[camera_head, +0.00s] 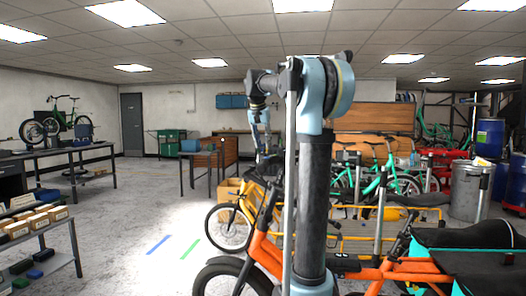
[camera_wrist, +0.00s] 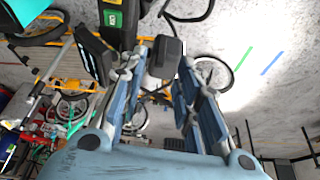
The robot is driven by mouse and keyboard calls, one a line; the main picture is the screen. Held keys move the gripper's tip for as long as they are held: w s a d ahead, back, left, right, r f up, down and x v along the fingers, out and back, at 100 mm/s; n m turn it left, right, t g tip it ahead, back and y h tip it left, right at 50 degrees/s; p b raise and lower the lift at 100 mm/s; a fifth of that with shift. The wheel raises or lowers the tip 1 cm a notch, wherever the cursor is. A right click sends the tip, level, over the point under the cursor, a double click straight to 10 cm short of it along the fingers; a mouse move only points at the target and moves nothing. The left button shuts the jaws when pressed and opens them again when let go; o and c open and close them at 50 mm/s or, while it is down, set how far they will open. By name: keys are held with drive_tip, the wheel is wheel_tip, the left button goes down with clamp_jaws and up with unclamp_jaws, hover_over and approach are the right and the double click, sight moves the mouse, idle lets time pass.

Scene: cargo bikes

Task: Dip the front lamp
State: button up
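My gripper (camera_wrist: 130,58) shows in the wrist view with its two dark finger pads apart. A dark block-like part with a green display (camera_wrist: 113,18) appears beyond and between the pads. I cannot tell whether the pads touch it. In the camera_head view, my gripper (camera_head: 264,154) hangs low at the end of my arm, near the front of the orange bike (camera_head: 266,248) and the yellow cargo bike (camera_head: 228,226). I cannot pick out the front lamp for certain in either view; my arm hides part of the orange bike.
Green bikes (camera_head: 385,180) stand behind to the right. A workbench (camera_head: 70,152) and a shelf with small boxes (camera_head: 38,240) are at the left. A metal drum (camera_head: 468,192) stands at the right. The floor with blue and green stripes is clear at centre left.

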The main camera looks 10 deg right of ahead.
sight(264, 150)
drive_tip(key=shift+x, duration=1.85)
clamp_jaws()
